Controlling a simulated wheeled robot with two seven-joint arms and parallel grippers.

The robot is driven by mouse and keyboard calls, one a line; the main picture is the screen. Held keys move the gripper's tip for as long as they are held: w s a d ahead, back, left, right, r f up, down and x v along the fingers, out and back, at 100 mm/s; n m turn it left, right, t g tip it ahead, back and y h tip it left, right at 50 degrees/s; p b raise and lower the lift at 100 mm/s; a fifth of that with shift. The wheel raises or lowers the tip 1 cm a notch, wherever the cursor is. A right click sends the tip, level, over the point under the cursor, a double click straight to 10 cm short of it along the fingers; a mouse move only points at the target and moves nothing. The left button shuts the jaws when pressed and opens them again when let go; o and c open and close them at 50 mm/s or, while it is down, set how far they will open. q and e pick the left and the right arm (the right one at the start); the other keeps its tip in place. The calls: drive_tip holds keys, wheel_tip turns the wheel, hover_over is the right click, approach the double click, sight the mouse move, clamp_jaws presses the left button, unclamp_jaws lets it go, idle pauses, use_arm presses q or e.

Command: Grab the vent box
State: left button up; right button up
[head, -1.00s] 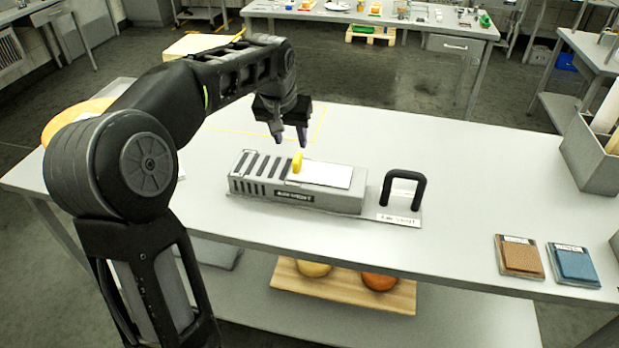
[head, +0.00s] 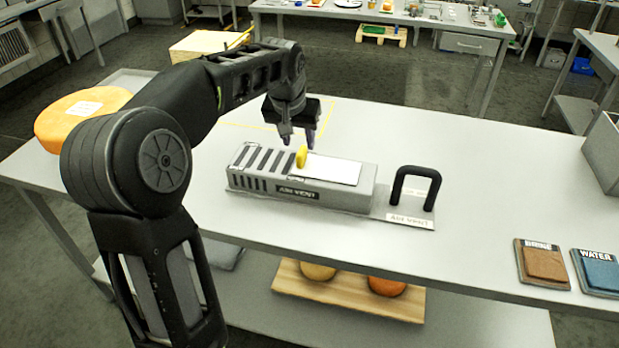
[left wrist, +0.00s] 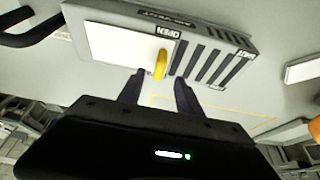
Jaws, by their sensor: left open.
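The vent box (head: 343,196) is a grey box on the table, with dark slots on its left half, a white panel on its right half and an "AIR VENT" label in front. A yellow knob (head: 302,156) stands upright between slots and panel. My left gripper (head: 299,140) is open and empty, just above and behind the knob. In the left wrist view, the box (left wrist: 205,18) lies beyond the fingertips (left wrist: 157,76), and the yellow knob (left wrist: 160,64) shows between them, beside an "OPEN" label. My right gripper is out of view.
A black handle (head: 413,178) stands on a plate right of the box. An orange cheese wheel (head: 78,124) lies at the table's left end. Brown (head: 543,264) and blue (head: 597,272) pads lie at the front right. A grey bin (head: 604,152) stands at the right. The table behind the box is clear.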

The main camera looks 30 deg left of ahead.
sight(302, 150)
use_arm(q)
drive_tip(key=shift+w+f, duration=0.15)
drive_tip(key=shift+f, duration=0.35)
drive_tip(key=p+x, duration=0.1)
drive_tip(key=x, duration=0.4)
drive_tip(key=shift+f, duration=0.15)
drive_tip(key=shift+c, duration=0.3)
clamp_jaws()
idle(0.3)
idle(0.8)
drive_tip(key=shift+w, duration=0.1)
